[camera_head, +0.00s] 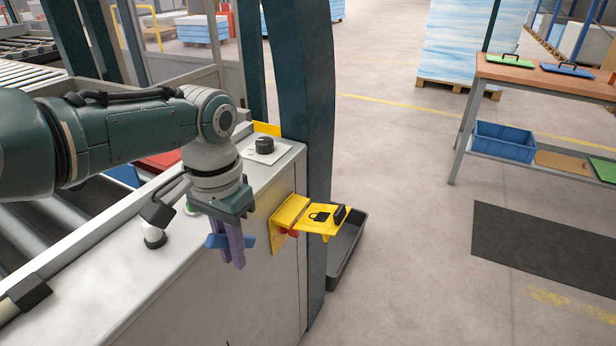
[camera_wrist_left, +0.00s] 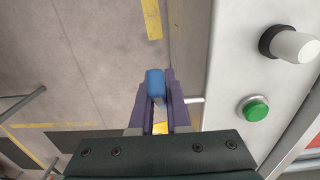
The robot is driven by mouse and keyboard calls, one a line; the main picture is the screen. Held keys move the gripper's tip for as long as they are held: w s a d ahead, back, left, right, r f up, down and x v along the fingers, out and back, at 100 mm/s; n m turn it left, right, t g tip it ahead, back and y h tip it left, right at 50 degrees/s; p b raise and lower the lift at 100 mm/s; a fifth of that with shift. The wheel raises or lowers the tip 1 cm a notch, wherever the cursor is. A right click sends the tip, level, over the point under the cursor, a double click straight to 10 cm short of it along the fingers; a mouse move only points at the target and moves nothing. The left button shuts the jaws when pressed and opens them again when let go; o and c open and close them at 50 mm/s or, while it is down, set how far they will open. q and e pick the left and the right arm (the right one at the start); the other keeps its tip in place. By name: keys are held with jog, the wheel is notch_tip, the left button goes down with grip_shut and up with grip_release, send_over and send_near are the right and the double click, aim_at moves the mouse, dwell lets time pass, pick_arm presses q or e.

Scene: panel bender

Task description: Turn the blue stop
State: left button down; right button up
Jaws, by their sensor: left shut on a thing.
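The blue stop (camera_head: 214,241) shows as a small blue piece at the front edge of the grey machine cabinet. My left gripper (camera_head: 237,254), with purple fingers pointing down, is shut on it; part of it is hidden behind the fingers. In the left wrist view the blue stop (camera_wrist_left: 155,80) sits between the two purple fingers of my left gripper (camera_wrist_left: 157,95). A light rod shows beside the fingers on the cabinet side. My right gripper is not in view.
A yellow bracket (camera_head: 318,216) with a padlock sign sticks out right of the gripper. A black knob (camera_head: 264,145) sits on the cabinet top (camera_head: 130,285). A green button (camera_wrist_left: 256,109) and a white-capped knob (camera_wrist_left: 290,44) are close by.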

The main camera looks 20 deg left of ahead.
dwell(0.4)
pick_arm(q)
jog(key=c, duration=0.9)
grip_release()
notch_tip(320, 180, up, 9)
jog(key=p, duration=0.4)
jog(key=shift+w+r, duration=0.1)
jog(key=shift+r, duration=0.35)
